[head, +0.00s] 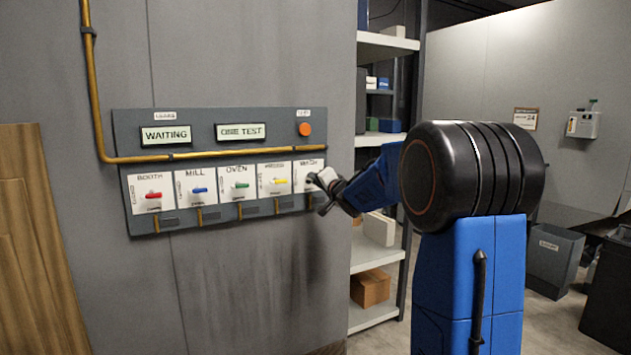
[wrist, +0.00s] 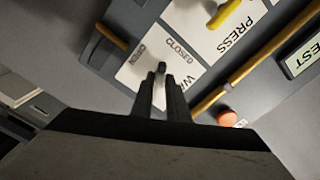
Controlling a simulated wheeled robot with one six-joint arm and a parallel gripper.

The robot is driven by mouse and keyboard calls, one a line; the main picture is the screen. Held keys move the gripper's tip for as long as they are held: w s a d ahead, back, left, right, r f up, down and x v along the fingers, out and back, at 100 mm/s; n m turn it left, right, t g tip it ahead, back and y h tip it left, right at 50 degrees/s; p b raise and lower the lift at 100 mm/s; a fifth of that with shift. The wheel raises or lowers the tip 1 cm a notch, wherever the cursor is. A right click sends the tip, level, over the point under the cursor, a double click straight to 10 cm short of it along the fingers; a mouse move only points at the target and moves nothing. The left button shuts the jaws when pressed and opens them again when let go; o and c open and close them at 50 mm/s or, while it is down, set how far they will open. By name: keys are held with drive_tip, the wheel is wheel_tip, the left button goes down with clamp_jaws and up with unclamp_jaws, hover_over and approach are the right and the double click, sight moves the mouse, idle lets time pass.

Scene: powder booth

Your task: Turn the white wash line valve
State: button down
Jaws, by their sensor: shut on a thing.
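The wash valve sits on the rightmost white card (head: 308,165) of the wall panel, under the label WASH. In the head view my gripper (head: 318,190) is at this card and hides most of the valve. In the wrist view the two dark fingers of my gripper (wrist: 161,88) are closed around the narrow white valve handle (wrist: 160,92), which shows between them. A dark end (wrist: 161,66) shows just beyond the fingertips.
Left along the panel (head: 120,130) are the red booth (head: 153,195), blue mill (head: 200,190), green oven (head: 240,185) and yellow press (head: 278,181) valves. A yellow pipe (head: 220,155) and an orange button (head: 305,129) are above. Shelves (head: 380,257) stand to the right.

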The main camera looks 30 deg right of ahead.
drive_tip(key=n, duration=1.1)
drive_tip(key=shift+f, duration=0.15)
drive_tip(key=shift+n, duration=0.4)
drive_tip(key=c, duration=1.8)
unclamp_jaws()
drive_tip(key=shift+c, duration=0.2)
drive_tip(key=shift+s, duration=0.1)
drive_tip(key=s, duration=1.7)
drive_tip(key=shift+s, duration=0.15)
